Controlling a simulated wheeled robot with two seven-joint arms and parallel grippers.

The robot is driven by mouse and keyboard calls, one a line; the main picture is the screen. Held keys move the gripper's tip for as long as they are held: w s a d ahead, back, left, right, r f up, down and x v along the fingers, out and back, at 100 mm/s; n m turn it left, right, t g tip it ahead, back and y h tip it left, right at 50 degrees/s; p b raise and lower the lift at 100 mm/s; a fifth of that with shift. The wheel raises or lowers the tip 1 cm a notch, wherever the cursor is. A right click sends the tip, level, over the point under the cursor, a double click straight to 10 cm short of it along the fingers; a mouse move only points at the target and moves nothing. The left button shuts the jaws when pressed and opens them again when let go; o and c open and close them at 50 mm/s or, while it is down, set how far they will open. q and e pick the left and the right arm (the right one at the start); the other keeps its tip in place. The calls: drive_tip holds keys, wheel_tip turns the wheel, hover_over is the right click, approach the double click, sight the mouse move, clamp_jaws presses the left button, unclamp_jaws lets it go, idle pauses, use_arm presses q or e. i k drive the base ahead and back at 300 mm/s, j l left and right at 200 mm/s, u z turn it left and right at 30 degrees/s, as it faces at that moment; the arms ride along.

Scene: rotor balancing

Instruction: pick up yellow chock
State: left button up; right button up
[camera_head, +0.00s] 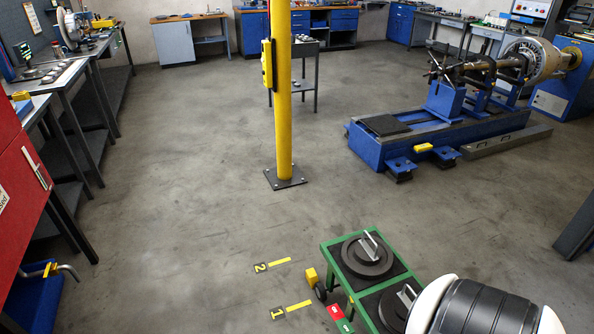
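A small yellow block, which looks like the yellow chock (311,276), sits on the floor at the left side of a green cart (327,254). It is beside the cart's dark wheel (320,292); I cannot tell whether it touches the wheel. Neither of my grippers is in view.
The cart carries dark discs with metal handles (367,256). Floor markers "2" (262,267) and "1" (279,313) lie left of it. A yellow post (283,130) stands mid-floor. A blue machine (440,140) is at the right, benches (60,80) at the left. Open floor lies between.

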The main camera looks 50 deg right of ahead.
sight(311, 276)
drive_tip(key=i+z, duration=0.85)
drive_tip(key=i+j+z, duration=0.3)
drive_tip(key=z, duration=0.15)
drive_tip(key=i, duration=0.1)
